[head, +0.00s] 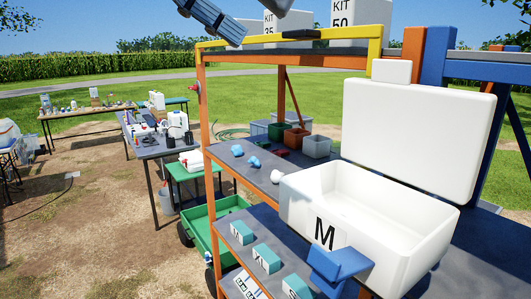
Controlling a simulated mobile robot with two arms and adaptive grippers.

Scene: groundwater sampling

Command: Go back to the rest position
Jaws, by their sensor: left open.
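What I take for my left gripper (217,20) is at the top edge of the head view, a blue-grey shape angled down to the right. It overlaps the yellow rail (290,34) of the rack in the picture. It is open, and I see nothing held in it. Part of it is cut off by the frame. A dark grey part beside it at the top edge is also cut off, and I cannot tell what it is. My right gripper does not show.
A white cooler marked M (438,226), its lid (420,135) raised, stands on the orange rack (206,130). KIT boxes (360,20) stand on the top shelf. Small bins (316,146) sit deeper inside. A green cart (203,238) and several tables (150,148) stand left, with bare ground between.

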